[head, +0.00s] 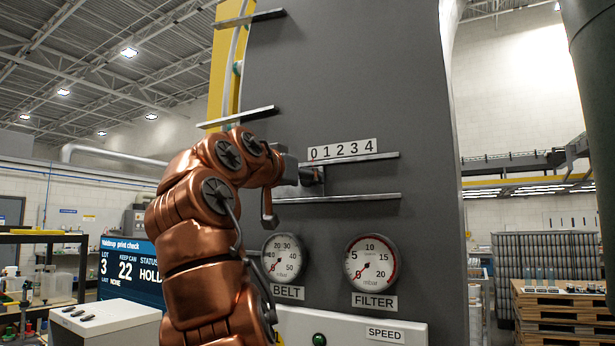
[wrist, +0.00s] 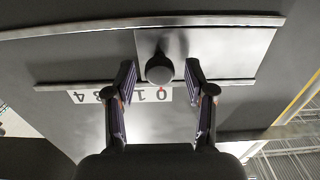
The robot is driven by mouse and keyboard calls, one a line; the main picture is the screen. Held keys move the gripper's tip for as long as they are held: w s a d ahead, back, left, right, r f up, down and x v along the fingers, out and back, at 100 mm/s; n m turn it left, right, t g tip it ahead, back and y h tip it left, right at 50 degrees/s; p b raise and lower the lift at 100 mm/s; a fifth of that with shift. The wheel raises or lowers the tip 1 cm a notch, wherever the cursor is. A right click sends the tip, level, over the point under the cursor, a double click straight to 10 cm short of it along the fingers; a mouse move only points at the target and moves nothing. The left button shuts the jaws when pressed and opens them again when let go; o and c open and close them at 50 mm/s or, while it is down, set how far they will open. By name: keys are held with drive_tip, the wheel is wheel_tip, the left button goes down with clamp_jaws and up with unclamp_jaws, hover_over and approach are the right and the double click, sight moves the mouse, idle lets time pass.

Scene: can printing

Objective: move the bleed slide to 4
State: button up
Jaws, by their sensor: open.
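The bleed slide shows in the wrist view as a lighter plate (wrist: 225,55) between two rails, with a round dark knob (wrist: 159,69). A small red mark shows at the knob's scale side, near the 0 end. The number strip 0 to 4 (head: 342,149) sits above the upper rail in the head view; it shows upside down in the wrist view (wrist: 90,96). My gripper (wrist: 160,76) is open, with one finger on each side of the knob and a visible gap at both sides. In the head view my gripper (head: 300,174) partly hides the slide near 0.
Below the rails are the BELT gauge (head: 284,258) and the FILTER gauge (head: 371,263). The rails (head: 365,197) stick out from the dark panel. A status screen (head: 130,270) stands behind my arm at the left. The track toward 4 looks clear.

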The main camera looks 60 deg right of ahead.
drive_tip(key=shift+d, duration=0.75)
clamp_jaws()
